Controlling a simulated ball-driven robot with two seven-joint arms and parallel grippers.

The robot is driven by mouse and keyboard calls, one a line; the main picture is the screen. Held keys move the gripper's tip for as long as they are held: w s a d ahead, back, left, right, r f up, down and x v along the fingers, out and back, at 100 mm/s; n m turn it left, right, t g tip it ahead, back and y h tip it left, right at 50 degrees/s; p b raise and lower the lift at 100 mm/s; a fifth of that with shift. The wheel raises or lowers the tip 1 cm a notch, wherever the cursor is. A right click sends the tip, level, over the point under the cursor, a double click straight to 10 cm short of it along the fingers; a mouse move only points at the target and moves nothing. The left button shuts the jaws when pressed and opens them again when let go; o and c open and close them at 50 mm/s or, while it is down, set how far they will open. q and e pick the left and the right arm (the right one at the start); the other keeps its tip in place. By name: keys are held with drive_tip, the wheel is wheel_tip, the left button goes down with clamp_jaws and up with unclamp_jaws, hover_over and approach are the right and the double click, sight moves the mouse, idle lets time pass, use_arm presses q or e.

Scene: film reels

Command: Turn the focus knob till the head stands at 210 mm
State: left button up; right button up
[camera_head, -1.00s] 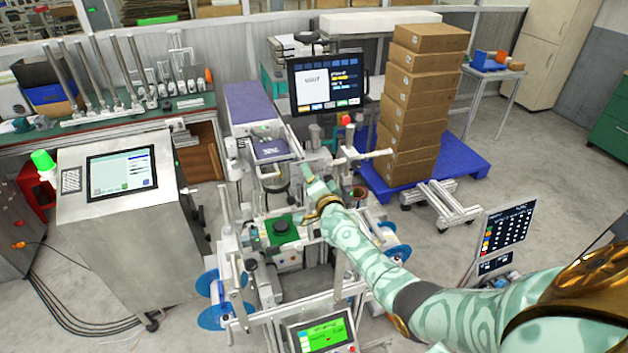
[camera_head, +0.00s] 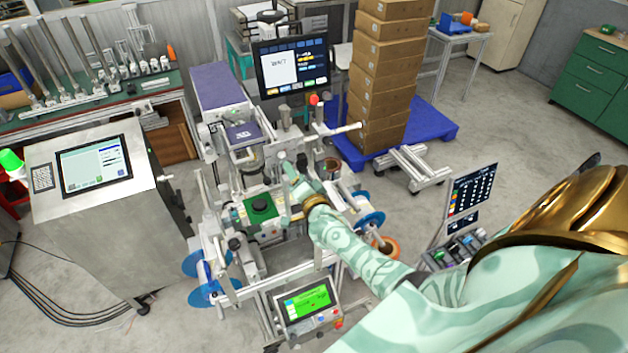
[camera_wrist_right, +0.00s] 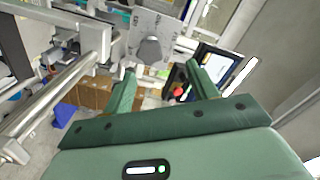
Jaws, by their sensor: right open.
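A dark grey knob (camera_wrist_right: 150,50) sits on a light metal plate (camera_wrist_right: 166,26) with small dark markings in the right wrist view. It lies just beyond the fingertips, between the two fingers and apart from them. My right gripper (camera_wrist_right: 163,78) is open, with nothing between its green fingers. In the head view my right gripper (camera_head: 287,168) is in among the machine's upper parts, right of a purple-topped unit (camera_head: 243,134). The knob is too small or hidden to pick out there. I cannot read a height value. My left gripper is out of view.
A monitor (camera_head: 293,66) stands behind the machine, and a red button (camera_head: 314,99) stands below it. A green-screen panel (camera_head: 307,302) is in front. A steel cabinet (camera_head: 95,220) stands left. Stacked cartons (camera_head: 385,75) stand behind right. Metal bars crowd the gripper's left side.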

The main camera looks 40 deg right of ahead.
drive_tip(key=p+v, duration=0.2)
drive_tip(key=v, duration=0.9)
idle(0.4)
idle(0.3)
drive_tip(key=b+v, duration=0.3)
drive_tip(key=v, duration=1.3)
drive_tip(key=shift+s, duration=0.2)
